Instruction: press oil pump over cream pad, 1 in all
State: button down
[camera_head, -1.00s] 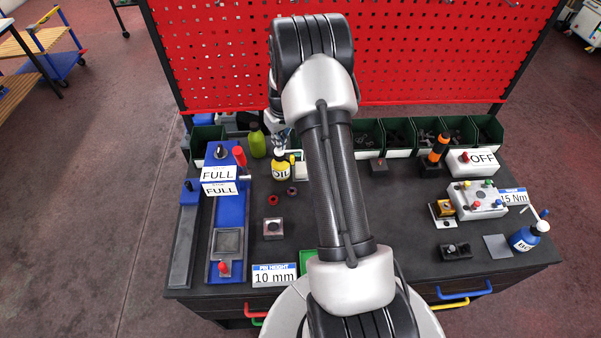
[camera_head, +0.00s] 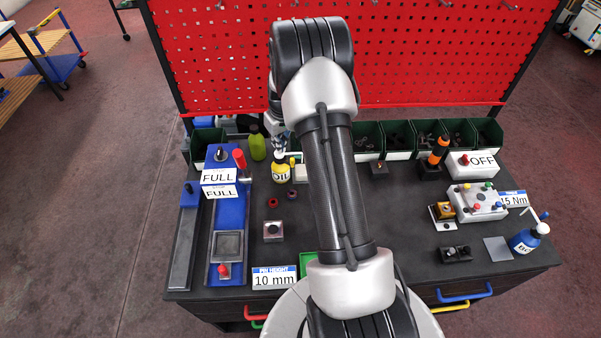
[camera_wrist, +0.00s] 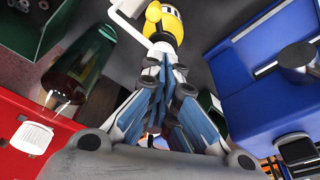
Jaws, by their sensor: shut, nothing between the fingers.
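The oil pump (camera_head: 281,174) is a small yellow bottle labelled OIL with a pale pump head and spout, standing upright at the back left of the table. A cream pad (camera_head: 300,173) lies just right of it, partly hidden behind my arm. My gripper (camera_head: 280,146) is shut and empty, at the pump head behind the arm. In the wrist view, my closed blue-grey fingers (camera_wrist: 163,72) point at the pump's yellow body (camera_wrist: 168,22) and cover part of its head. I cannot tell whether the fingertips press on the head.
A green bottle (camera_head: 257,147) stands close left of the pump. A blue fixture (camera_head: 231,209) with FULL labels is farther left. Green bins (camera_head: 398,155) line the back edge. Two small rings (camera_head: 273,202) lie in front of the pump. A blue bottle (camera_head: 528,238) stands far right.

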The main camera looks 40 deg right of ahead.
jog(key=shift+f, duration=0.15)
jog(key=shift+f+b, duration=1.25)
jog(key=shift+f, duration=0.15)
jog(key=shift+r+p, duration=0.8)
jog(key=shift+r, duration=0.7)
notch_tip(320, 180, up, 6)
jog(key=p, duration=0.3)
